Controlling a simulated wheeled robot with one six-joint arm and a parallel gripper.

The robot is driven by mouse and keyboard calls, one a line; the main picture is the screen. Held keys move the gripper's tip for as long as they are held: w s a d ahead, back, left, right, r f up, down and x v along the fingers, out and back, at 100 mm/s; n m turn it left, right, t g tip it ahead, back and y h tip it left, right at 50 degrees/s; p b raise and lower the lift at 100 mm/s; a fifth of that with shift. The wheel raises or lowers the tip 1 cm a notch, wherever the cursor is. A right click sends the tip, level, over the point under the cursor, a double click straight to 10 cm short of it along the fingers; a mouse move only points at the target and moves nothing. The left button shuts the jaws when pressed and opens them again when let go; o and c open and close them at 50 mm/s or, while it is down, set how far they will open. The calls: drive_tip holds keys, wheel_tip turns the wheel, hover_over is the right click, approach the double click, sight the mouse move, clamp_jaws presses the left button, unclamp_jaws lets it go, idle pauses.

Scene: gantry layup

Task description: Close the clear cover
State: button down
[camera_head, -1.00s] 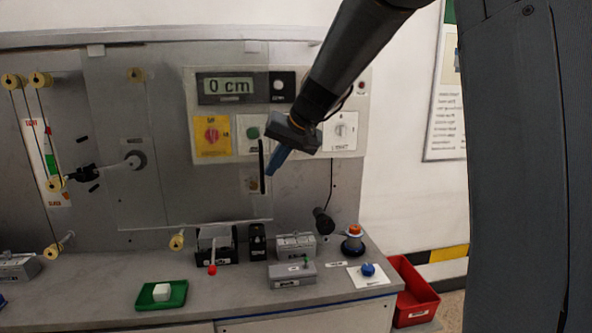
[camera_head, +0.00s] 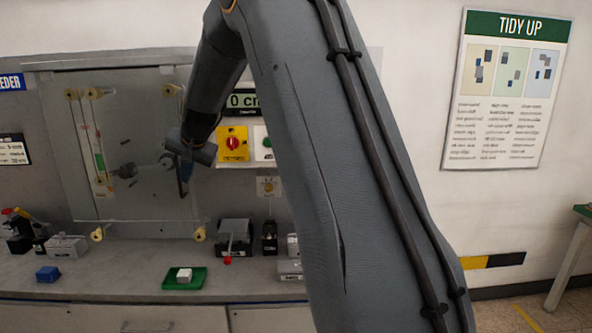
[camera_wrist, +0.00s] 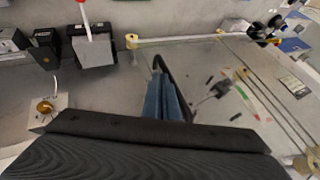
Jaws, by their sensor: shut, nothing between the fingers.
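The clear cover (camera_head: 140,203) is a large see-through panel at the left of the grey back board. It stands in front of the yellow pulleys (camera_head: 95,93) and cords. Its black bar handle (camera_wrist: 174,78) is near its right edge, and the cover (camera_wrist: 205,62) also shows in the wrist view. My gripper (camera_head: 184,188) is at the handle, with its blue fingers shut and empty. In the wrist view the fingers (camera_wrist: 162,85) lie right alongside the handle. I cannot tell whether they touch it. My arm hides part of the board.
A yellow panel with a red knob (camera_head: 232,143) and a 0 cm display (camera_head: 242,100) are right of the cover. A green tray (camera_head: 198,279) with a white block, a blue block (camera_head: 48,273) and a red-tipped lever box (camera_head: 232,238) stand on the bench below.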

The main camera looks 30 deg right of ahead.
drive_tip(key=shift+w+a+r, duration=0.1)
drive_tip(key=shift+w+a, duration=0.1)
drive_tip(key=shift+a, duration=0.1)
drive_tip(key=shift+a, duration=0.1)
drive_tip(key=s+d+r+b, duration=0.4)
drive_tip(key=s+r+b, duration=0.1)
drive_tip(key=s+r, duration=0.35)
drive_tip(key=s+a+f+n+g+b, duration=0.1)
drive_tip(key=s+a+f+n+g, duration=0.1)
drive_tip(key=s+f, duration=1.4)
drive_tip(key=s+a+f+n+g+h+b, duration=0.1)
drive_tip(key=s+f+n+g, duration=0.3)
drive_tip(key=s+f, duration=1.1)
drive_tip(key=shift+s+a+f+n, duration=0.4)
drive_tip(key=shift+s+a+n, duration=0.2)
drive_tip(key=shift+s, duration=0.1)
